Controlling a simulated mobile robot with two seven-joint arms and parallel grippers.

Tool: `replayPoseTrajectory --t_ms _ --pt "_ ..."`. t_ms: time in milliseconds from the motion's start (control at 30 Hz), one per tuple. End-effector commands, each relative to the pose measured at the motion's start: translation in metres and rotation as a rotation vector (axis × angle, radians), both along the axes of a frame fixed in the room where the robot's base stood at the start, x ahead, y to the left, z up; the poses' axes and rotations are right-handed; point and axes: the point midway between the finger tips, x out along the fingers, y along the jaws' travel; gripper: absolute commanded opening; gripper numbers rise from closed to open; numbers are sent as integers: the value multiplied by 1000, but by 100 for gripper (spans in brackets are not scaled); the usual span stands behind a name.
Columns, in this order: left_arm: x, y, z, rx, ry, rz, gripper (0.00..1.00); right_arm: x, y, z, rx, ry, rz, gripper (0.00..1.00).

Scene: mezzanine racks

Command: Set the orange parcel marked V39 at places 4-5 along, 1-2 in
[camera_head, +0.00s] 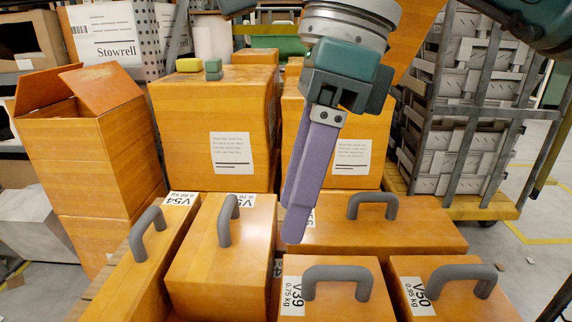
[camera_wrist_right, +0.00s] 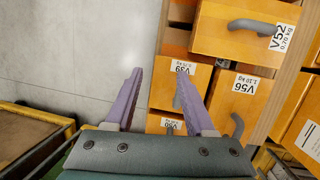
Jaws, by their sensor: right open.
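The orange parcel marked V39 (camera_head: 345,310) stands at the front middle of the head view, with a grey arched handle and a white 0.75 kg label. In the right wrist view the V39 parcel (camera_wrist_right: 197,73) is partly behind a finger. My right gripper (camera_head: 294,222) hangs above and behind V39 in the head view, its purple fingers pointing down, apart from the handle. In the right wrist view the gripper (camera_wrist_right: 160,80) shows two spread fingers with nothing between them. My left gripper is not in view.
Parcels V54 (camera_head: 140,262), V52 (camera_head: 220,275), V56 (camera_head: 400,232) and V50 (camera_head: 450,300) crowd around V39, all with raised handles. Tall orange boxes (camera_head: 215,115) stand behind. A grey rack cart (camera_head: 455,140) is at right. Bare floor (camera_wrist_right: 70,50) shows in the wrist view.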

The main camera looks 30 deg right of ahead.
Motion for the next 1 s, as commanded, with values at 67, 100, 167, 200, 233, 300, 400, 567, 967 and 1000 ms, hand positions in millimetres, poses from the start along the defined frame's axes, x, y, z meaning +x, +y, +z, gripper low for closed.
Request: replayPoseTrajectory --t_ms 67,100,167,200,233,300,400,567,967,1000 --pt "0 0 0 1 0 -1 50 -16 67 5 291 20 23 54" --pt "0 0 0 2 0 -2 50 -25 102 18 468 36 13 54" --pt "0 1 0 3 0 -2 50 -36 145 48 744 75 -35 54" --pt "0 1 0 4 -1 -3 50 -40 166 74 925 108 -87 54" --pt "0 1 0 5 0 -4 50 -40 177 94 1057 135 -139 54" --pt "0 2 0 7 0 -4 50 -33 186 141 1353 212 -294 54" --pt "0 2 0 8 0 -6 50 -4 162 190 1725 341 -603 54" --pt "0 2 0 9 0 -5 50 54 72 179 2133 568 -1303 54" --pt "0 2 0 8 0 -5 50 -76 -47 -101 -914 -579 2205 54" --pt "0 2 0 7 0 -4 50 -97 -45 -112 -795 -560 2201 54"
